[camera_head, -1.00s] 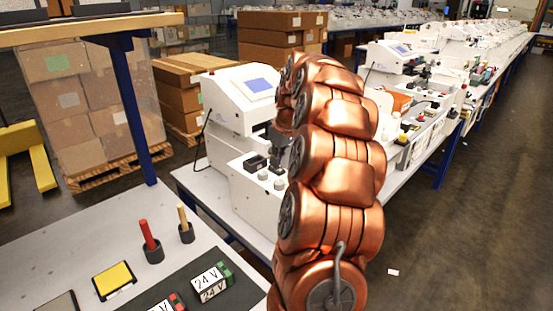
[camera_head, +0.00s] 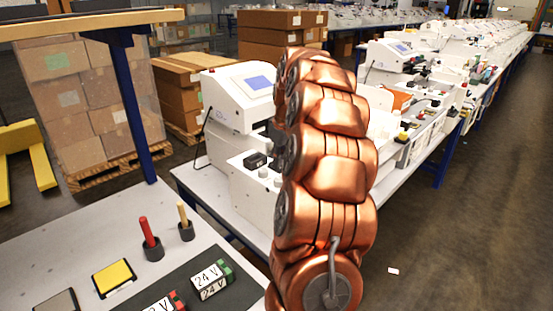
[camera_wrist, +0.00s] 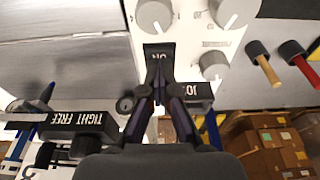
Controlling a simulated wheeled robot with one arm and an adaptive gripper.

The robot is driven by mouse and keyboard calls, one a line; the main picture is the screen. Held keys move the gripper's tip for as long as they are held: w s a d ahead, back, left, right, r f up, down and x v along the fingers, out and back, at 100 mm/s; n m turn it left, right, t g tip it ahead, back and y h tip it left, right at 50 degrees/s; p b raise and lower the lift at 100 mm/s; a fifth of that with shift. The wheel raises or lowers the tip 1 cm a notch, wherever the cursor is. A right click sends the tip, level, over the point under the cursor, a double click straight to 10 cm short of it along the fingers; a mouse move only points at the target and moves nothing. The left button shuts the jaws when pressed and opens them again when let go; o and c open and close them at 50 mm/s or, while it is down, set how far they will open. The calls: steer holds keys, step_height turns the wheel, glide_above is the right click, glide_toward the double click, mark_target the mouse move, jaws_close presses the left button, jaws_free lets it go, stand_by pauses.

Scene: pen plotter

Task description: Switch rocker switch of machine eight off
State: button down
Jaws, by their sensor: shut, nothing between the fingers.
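In the wrist view my gripper (camera_wrist: 158,90) is shut and empty, its dark fingertips together. They point at a black switch block (camera_wrist: 160,52) marked ON, upside down in this view, on a white panel. The tips overlap its lower edge; I cannot tell whether they touch it. A second black block (camera_wrist: 199,92) with a partly hidden label is just right of the fingers. In the head view the white machine (camera_head: 232,118) with a blue screen stands behind my arm, a small black block (camera_head: 255,160) on its front panel. My gripper is hidden there. No machine number is readable.
Grey knobs (camera_wrist: 214,65) surround the switch in the wrist view. A black TIGHT/FREE block (camera_wrist: 80,124) is at left. In the head view a near table (camera_head: 60,245) holds red (camera_head: 149,232) and tan (camera_head: 184,215) handles and 24 V blocks (camera_head: 212,281). More machines line the right.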

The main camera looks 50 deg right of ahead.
steer(key=shift+s+f, duration=0.25)
steer(key=shift+f, duration=0.2)
steer(key=shift+r, duration=0.55)
steer(key=s+v, duration=0.1)
steer(key=v, duration=1.2)
steer(key=shift+r, duration=0.2)
steer(key=shift+s, duration=0.1)
steer(key=w+n+p, duration=0.1)
steer(key=n, duration=0.5)
steer(key=w+n+p, duration=0.1)
steer(key=n+p, duration=0.1)
steer(key=n, duration=0.4)
steer(key=w+r+n+p, duration=0.1)
steer(key=n, duration=0.5)
steer(key=shift+w+a+g+p, duration=0.1)
steer(key=shift+w+g+p, duration=0.2)
steer(key=shift+w, duration=0.05)
